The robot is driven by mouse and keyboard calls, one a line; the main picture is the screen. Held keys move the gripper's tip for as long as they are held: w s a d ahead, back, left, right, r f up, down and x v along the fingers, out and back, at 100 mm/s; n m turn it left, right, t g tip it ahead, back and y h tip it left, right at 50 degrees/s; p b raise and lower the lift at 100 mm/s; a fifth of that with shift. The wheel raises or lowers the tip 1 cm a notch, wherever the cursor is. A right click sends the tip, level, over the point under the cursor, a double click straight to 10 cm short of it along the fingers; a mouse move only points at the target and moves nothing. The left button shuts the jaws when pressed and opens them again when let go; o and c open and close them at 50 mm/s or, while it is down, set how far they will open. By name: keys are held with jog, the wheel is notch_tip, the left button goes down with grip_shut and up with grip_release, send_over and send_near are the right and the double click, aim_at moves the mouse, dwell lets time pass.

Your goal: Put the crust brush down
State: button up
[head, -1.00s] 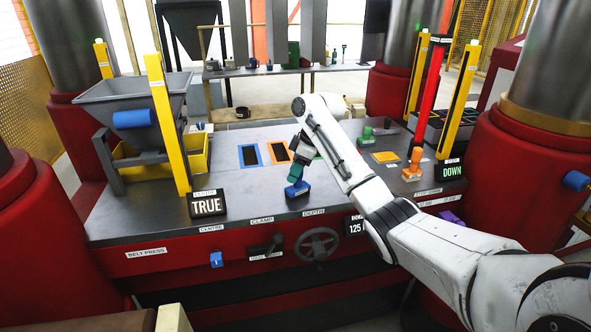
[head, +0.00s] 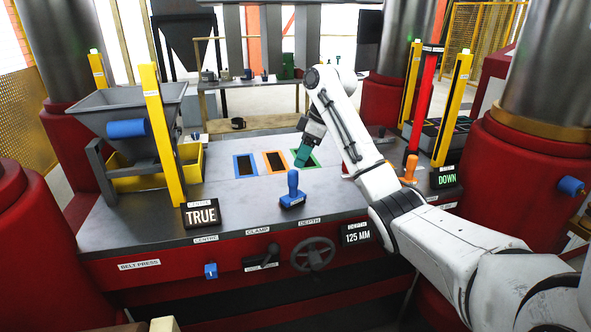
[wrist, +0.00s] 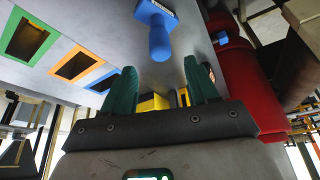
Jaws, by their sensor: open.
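A blue-handled tool, which looks like the crust brush (head: 292,188), stands upright on the grey press table; its label is too small to read. In the wrist view the same blue tool (wrist: 160,32) shows at the top, beyond my fingertips and apart from them. My gripper (head: 303,157) is just behind and above the tool in the head view. In the wrist view my gripper (wrist: 160,80) has its two green fingers spread, with nothing between them.
Blue, orange and green framed slots (head: 274,162) lie in the table behind the tool. An orange-handled tool (head: 410,170) stands to the right. A hopper (head: 125,108) and yellow post (head: 163,135) are at the left. Bare table lies left of the blue tool.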

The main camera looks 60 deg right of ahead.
jog(key=w+a+f+y, duration=0.1)
jog(key=w+a+f, duration=0.2)
jog(key=a+f, duration=0.35)
jog(key=w+a+f, duration=0.3)
jog(key=a+f, duration=0.1)
jog(key=a, duration=0.6)
jog(key=s+a+f+m, duration=0.2)
jog(key=a+f, duration=0.7)
jog(key=a, duration=0.4)
jog(key=s+a+f+m+g, duration=0.1)
jog(key=s+a+f+g, duration=0.1)
jog(key=s+a+f, duration=0.85)
jog(key=s+m+g+h, duration=0.1)
jog(key=s+h, duration=0.1)
jog(key=s, duration=1.3)
jog(key=shift+s+a+h+p, duration=0.25)
jog(key=shift+a+h+p, duration=0.05)
jog(key=shift+p, duration=0.1)
